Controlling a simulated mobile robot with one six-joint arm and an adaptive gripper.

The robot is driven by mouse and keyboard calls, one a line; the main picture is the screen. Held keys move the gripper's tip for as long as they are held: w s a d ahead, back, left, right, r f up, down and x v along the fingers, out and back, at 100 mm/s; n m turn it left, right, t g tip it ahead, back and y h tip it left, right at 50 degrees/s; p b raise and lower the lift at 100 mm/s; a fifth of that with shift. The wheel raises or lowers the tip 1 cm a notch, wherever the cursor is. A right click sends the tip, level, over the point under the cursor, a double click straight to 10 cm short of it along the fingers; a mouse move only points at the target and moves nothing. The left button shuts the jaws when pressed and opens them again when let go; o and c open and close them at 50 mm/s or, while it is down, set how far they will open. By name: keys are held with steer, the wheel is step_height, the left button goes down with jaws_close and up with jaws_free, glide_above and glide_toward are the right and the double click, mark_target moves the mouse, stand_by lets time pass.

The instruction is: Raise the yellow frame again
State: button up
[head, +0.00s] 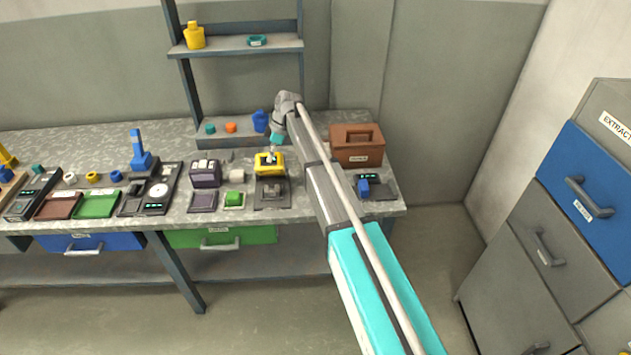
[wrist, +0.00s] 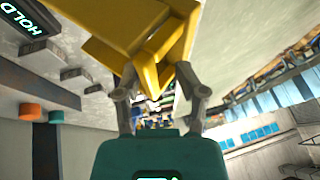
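The yellow frame (head: 269,168) is at the dark station (head: 272,194) on the grey bench, with grey parts of the station below and in front of it. My gripper (head: 270,156) reaches down from the upper right to the frame's top. In the wrist view the yellow frame (wrist: 135,35) fills the upper middle. A yellow part of it sits between the two fingertips of my gripper (wrist: 156,72). The fingers lean in against it from both sides, with no clear gap, so the gripper appears shut on it. The frame's underside is hidden.
A brown box (head: 356,152) stands right of my forearm. A purple-dark block (head: 205,174) and a green piece (head: 234,199) are left of the frame. A shelf rack (head: 240,48) rises behind. A grey cabinet with a blue drawer (head: 582,187) is at the far right.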

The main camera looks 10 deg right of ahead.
steer(key=s+f+b, duration=0.3)
steer(key=s+f, duration=0.1)
steer(key=s, duration=0.2)
steer(key=w+p+v, duration=0.1)
steer(key=p+v, duration=1.1)
steer(key=v, duration=0.2)
steer(key=s+d+f+m+h+b, duration=0.1)
steer(key=s+d+f+m+b, duration=0.1)
steer(key=s, duration=0.4)
steer(key=s+d+f+m+t+h+b, duration=0.1)
steer(key=s+d+f+m+b, duration=0.2)
steer(key=s+d+f+m, duration=0.1)
steer(key=s+d+m, duration=0.1)
steer(key=s+d, duration=0.1)
steer(key=s, duration=0.1)
steer(key=shift+f+m, duration=0.4)
steer(key=shift+s, duration=0.1)
stand_by(0.5)
steer(key=s+d+m+h, duration=0.1)
steer(key=s+d+m, duration=0.3)
steer(key=s, duration=0.4)
steer(key=s+d+m+t+h, duration=0.1)
steer(key=s+d+m, duration=0.3)
steer(key=s, duration=0.4)
steer(key=shift+s+d+f+m+h, duration=0.2)
steer(key=shift+f+m+h, duration=0.1)
steer(key=shift+m, duration=0.3)
